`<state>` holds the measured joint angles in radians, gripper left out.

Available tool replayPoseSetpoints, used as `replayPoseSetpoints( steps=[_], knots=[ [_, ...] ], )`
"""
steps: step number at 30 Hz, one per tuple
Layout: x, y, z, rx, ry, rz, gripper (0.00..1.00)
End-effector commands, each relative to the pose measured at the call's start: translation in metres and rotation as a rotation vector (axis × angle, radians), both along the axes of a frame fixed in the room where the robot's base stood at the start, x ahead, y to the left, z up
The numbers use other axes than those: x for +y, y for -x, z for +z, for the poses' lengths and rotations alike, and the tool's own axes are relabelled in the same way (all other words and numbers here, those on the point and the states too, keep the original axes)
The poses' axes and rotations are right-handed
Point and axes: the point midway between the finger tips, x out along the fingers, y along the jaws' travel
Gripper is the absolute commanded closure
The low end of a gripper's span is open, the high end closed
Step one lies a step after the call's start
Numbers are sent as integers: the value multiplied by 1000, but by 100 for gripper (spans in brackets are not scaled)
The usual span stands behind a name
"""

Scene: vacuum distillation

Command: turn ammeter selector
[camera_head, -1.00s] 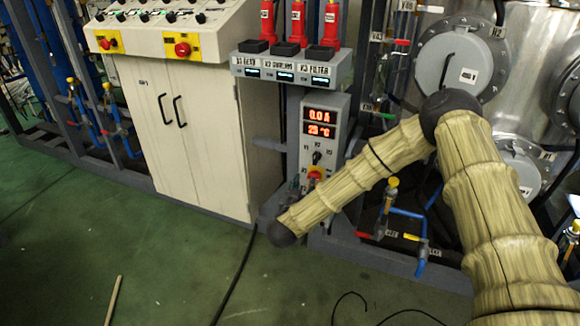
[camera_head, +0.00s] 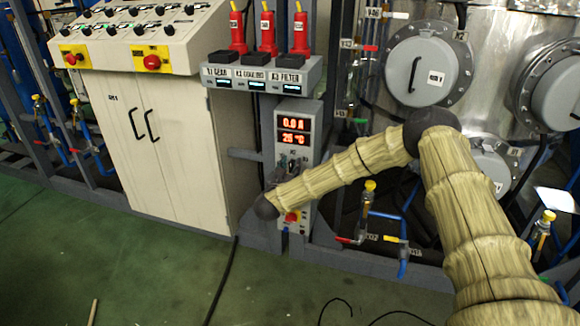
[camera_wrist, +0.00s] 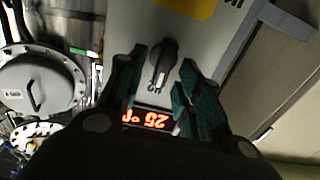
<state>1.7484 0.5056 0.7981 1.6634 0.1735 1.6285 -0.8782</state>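The ammeter is a grey upright box (camera_head: 312,118) with two red-lit displays (camera_head: 293,131), the lower one reading 25 °C. Its black selector knob (camera_wrist: 161,66) shows in the wrist view on the grey panel face. My gripper (camera_wrist: 165,58) is open, with one dark green finger on each side of the knob and gaps visible between. Whether the fingertips touch the panel cannot be told. In the head view my gripper (camera_head: 278,176) is small and dark, in front of the box below the displays, and covers part of the panel.
A red knob (camera_head: 292,216) on yellow sits low on the box. A shelf (camera_head: 300,76) with red-topped units is above. A white cabinet (camera_head: 180,150) stands left, steel vessels (camera_head: 430,62) right. Blue pipes with valves (camera_head: 369,200) run right of the box.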

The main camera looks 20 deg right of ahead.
Motion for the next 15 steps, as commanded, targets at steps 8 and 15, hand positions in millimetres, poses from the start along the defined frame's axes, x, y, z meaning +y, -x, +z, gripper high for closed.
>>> replayPoseSetpoints(
  steps=[8, 15],
  knots=[
    [-4, -7, 1, -1, 1, 1, 65],
    [-4, -7, 0, -1, 1, 1, 80]
  ],
)
